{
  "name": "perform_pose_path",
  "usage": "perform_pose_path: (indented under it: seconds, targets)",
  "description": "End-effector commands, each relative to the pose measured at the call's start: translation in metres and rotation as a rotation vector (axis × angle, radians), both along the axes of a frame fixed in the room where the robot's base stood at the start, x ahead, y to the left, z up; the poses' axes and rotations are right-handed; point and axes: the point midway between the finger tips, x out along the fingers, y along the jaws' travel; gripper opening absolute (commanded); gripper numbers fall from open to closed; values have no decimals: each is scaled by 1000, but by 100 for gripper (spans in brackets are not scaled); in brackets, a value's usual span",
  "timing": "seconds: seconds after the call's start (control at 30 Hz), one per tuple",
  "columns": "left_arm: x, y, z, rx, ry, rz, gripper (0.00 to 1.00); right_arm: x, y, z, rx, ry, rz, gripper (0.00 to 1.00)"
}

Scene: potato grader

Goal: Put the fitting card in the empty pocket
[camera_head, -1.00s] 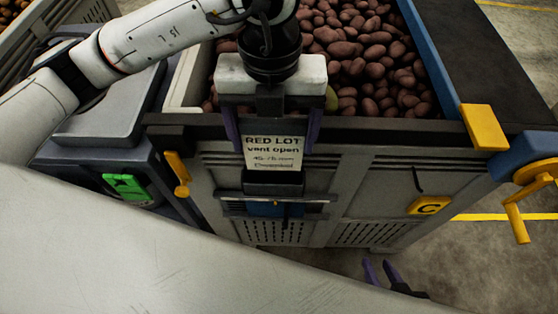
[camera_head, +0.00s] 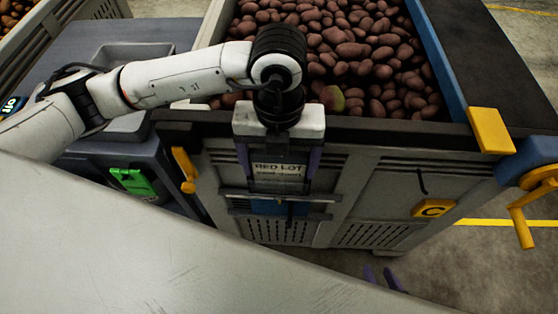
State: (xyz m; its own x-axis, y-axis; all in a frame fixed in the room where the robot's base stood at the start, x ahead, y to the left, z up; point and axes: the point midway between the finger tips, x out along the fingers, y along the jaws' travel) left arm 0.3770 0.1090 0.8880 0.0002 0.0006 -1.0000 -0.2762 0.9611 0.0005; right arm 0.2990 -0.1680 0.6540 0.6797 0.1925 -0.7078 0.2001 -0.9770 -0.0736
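The fitting card (camera_head: 280,168), printed "RED LOT", is upright at the front of the potato crate (camera_head: 375,167). My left gripper (camera_head: 279,178) comes down from above, with one purple finger close along each side edge of the card; it appears shut on the card by these edges. The card's lower part is dimmed or covered by the dark pocket (camera_head: 278,188) on the crate front, so it appears to be partly in it. How deep it sits cannot be told. My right gripper (camera_head: 382,277) is low at the bottom, its two purple fingertips apart and nothing visible between them.
Red potatoes (camera_head: 365,50) fill the crate. A yellow handle (camera_head: 184,170) hangs left of the pocket, and a yellow "C" plate (camera_head: 433,208) is to the right. A yellow crank (camera_head: 524,205) stands at far right. A grey cabinet with a green panel (camera_head: 133,182) is at left.

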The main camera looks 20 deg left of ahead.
Motion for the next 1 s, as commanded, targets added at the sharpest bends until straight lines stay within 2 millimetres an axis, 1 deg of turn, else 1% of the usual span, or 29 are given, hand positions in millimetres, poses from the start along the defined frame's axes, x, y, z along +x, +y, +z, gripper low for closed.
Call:
perform_pose_path:
  seconds: [0.03, 0.07, 0.1, 0.37, 0.43, 0.5, 0.57, 0.8, 0.9, 1.0]
  targets:
    - [0, 0, 1, 0, 0, 0, 92, 0, 0, 0, 0, 0, 0, 31]
    - [0, 0, 1, 0, 0, 0, 97, 0, 0, 0, 0, 0, 0, 31]
    - [0, 0, 1, 0, 0, 0, 99, 0, 0, 0, 0, 0, 0, 31]
    - [0, 0, 1, 0, 0, 0, 99, -2, 0, 0, -1, 4, 0, 31]
    - [0, 0, 5, -1, 0, -1, 99, -2, 0, 3, -1, 5, 0, 31]
    - [1, -1, 10, -2, -4, -1, 99, -3, 0, 1, 0, 5, 0, 31]
    - [1, -1, 19, -2, -5, -1, 99, -3, 0, 0, -1, 6, 0, 31]
    - [1, -1, 71, -2, -7, -2, 99, -4, 0, -4, -1, 8, 0, 31]
    - [1, 0, 92, -1, -5, -1, 99, -4, 0, -4, -1, 9, 0, 31]
    - [1, 0, 108, 0, -6, -1, 99, -4, 0, -4, -1, 9, 0, 31]
